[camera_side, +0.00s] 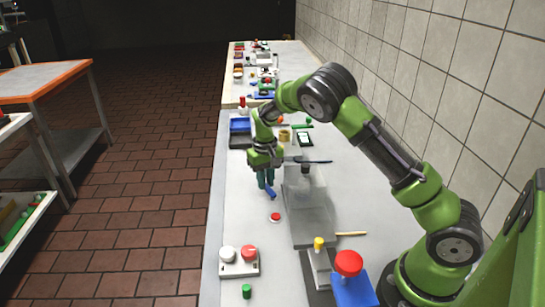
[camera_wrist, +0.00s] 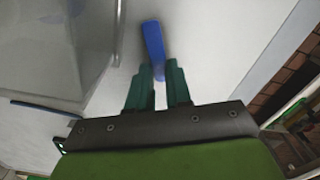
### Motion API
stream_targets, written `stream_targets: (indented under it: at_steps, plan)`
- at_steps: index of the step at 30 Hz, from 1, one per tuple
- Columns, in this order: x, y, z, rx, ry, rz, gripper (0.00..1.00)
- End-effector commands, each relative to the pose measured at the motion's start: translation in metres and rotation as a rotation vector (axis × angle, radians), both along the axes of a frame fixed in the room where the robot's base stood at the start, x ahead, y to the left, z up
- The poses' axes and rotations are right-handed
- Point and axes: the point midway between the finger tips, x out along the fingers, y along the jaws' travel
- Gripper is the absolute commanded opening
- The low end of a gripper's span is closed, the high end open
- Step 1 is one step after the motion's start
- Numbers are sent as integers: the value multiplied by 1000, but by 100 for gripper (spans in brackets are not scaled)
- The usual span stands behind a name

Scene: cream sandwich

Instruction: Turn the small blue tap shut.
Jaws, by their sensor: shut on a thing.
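The small blue tap (camera_side: 270,190) shows in the side view as a short blue bar at the left side of a clear box-like tank (camera_side: 312,215). In the wrist view the tap (camera_wrist: 152,40) is a flat blue handle reaching up and slightly left from between my fingertips. My gripper (camera_side: 266,180) points down, and its dark green fingers are shut on the near end of the blue handle. It also shows in the wrist view (camera_wrist: 159,74). The tap's body and its joint to the tank cannot be made out.
A red button (camera_side: 275,217) lies in front of my gripper. A white box with white and red knobs (camera_side: 239,262) stands nearer the front. A dark blue rod (camera_side: 312,162) lies near the tank top. The tiled wall bounds the right.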

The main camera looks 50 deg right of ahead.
Motion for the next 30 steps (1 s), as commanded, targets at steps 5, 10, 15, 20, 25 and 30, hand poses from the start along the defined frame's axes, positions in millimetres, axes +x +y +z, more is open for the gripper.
stream_targets:
  at_steps: [5,10,15,20,25,30]
  plan:
    - [-1,-3,1,2,-1,-67,0]
    - [-5,-10,1,2,0,-254,0]
    - [-9,-14,1,1,0,-397,0]
    - [-10,-15,1,1,0,-437,0]
    - [-10,-15,1,1,0,-437,0]
    - [-10,-15,1,1,0,-436,37]
